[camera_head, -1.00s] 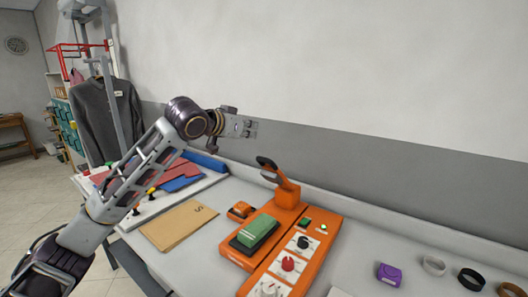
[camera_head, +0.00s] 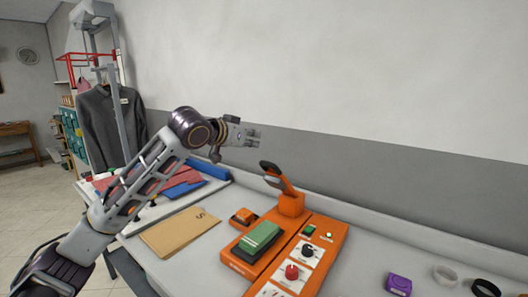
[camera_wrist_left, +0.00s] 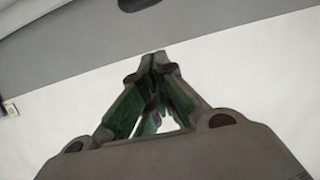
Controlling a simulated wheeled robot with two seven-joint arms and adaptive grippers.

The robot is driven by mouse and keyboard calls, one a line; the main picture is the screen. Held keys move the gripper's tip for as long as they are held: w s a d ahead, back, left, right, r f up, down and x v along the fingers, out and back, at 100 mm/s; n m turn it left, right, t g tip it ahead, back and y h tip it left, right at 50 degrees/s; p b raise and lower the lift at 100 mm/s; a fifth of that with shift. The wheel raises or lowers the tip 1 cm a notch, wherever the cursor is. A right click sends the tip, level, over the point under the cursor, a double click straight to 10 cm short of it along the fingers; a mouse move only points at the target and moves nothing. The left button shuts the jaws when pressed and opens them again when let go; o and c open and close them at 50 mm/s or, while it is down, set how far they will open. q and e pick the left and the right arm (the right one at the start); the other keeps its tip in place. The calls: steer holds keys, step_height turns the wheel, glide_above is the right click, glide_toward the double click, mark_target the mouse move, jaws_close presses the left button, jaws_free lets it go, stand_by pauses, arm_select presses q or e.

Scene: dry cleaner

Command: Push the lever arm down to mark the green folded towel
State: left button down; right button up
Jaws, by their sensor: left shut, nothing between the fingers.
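The green folded towel (camera_head: 257,239) lies on a dark pad on the left part of the orange marking machine (camera_head: 325,255). The lever arm (camera_head: 278,179), orange with a dark handle end, stands raised and tilted at the back of the machine, above and behind the towel. My left gripper (camera_head: 257,134) is shut and empty, in the air above and slightly left of the lever, apart from it. In the left wrist view its fingertips (camera_wrist_left: 157,58) meet in front of a plain wall. My right gripper is not in view.
A brown envelope (camera_head: 180,233) and folded red and blue cloths (camera_head: 180,182) lie left. A purple item (camera_head: 398,285) and rings lie right. The wall stands behind.

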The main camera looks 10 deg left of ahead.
arm_select(q)
steer(key=x, duration=0.7)
steer(key=shift+w+d+f+p, duration=0.1)
steer(key=shift+w+f+p, duration=0.1)
steer(key=shift+p, duration=0.15)
steer(key=f, duration=0.2)
steer(key=shift+w+d+f, duration=0.1)
steer(key=shift+w+f, duration=0.25)
steer(key=shift+s+f, duration=0.25)
steer(key=shift+f, duration=0.15)
steer(key=shift+s+f, duration=0.2)
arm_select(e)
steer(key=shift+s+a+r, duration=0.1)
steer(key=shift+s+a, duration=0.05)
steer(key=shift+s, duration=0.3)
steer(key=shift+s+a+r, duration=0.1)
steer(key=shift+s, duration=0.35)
